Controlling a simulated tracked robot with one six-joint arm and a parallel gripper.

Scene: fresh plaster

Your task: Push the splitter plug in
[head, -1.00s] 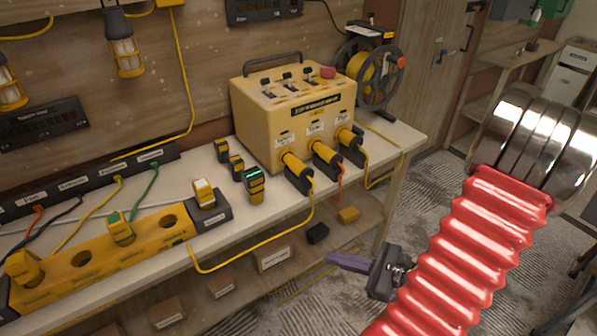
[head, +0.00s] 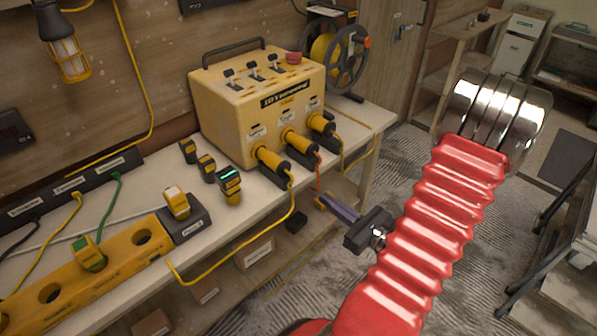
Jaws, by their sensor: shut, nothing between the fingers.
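A long yellow socket block (head: 118,268) lies along the bench front at left, with round dark holes. A yellow and green plug (head: 90,252) sits in one hole. A yellow and white plug (head: 176,203) stands in a black holder (head: 190,225) at the block's right end. I cannot tell which is the splitter plug, or whether either is fully seated. My gripper (head: 324,201) has purple fingers, shut and empty, out past the bench's front edge, well right of these plugs and apart from everything.
A yellow power box (head: 230,105) stands on the bench (head: 375,118) with several yellow connectors in its front. Small yellow-black devices (head: 207,167) stand beside it. A yellow cable (head: 235,268) hangs over the front edge. The floor to the right is mostly open.

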